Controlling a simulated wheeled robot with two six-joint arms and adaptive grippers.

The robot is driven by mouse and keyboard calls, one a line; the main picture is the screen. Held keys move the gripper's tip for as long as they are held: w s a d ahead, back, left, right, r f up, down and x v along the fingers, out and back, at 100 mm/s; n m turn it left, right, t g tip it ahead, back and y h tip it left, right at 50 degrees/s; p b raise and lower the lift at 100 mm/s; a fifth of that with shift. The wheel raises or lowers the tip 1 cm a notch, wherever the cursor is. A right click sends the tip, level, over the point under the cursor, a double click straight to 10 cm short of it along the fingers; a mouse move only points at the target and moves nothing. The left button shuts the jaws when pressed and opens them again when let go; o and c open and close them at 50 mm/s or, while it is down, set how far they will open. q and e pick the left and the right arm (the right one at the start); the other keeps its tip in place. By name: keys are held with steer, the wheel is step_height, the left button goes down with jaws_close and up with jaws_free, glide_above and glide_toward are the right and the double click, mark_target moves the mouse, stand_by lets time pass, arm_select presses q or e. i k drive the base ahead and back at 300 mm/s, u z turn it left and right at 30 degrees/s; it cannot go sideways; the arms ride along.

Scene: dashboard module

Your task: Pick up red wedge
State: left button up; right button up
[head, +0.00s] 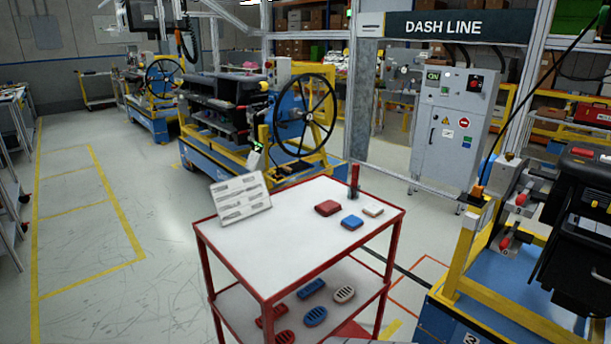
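A red block (327,208), which looks like the red wedge, lies flat on the white top of a red-framed cart (265,247). A blue block (352,222) lies to its right and nearer, and a cream block (373,211) lies farther right. The blocks are apart from one another. They are small, so their exact wedge shape is hard to tell. Neither of my grippers shows in the head view.
A slim dark and red upright object (354,181) stands at the cart's back edge. A white board with tool outlines (240,198) leans at the back left. Several coloured vented pieces (345,294) lie on the lower shelf. A blue-based station (500,300) stands right; the left floor is clear.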

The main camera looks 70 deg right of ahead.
mark_target(355, 171)
steer(key=z, duration=0.05)
steer(key=i, duration=0.7)
steer(key=z, duration=3.2)
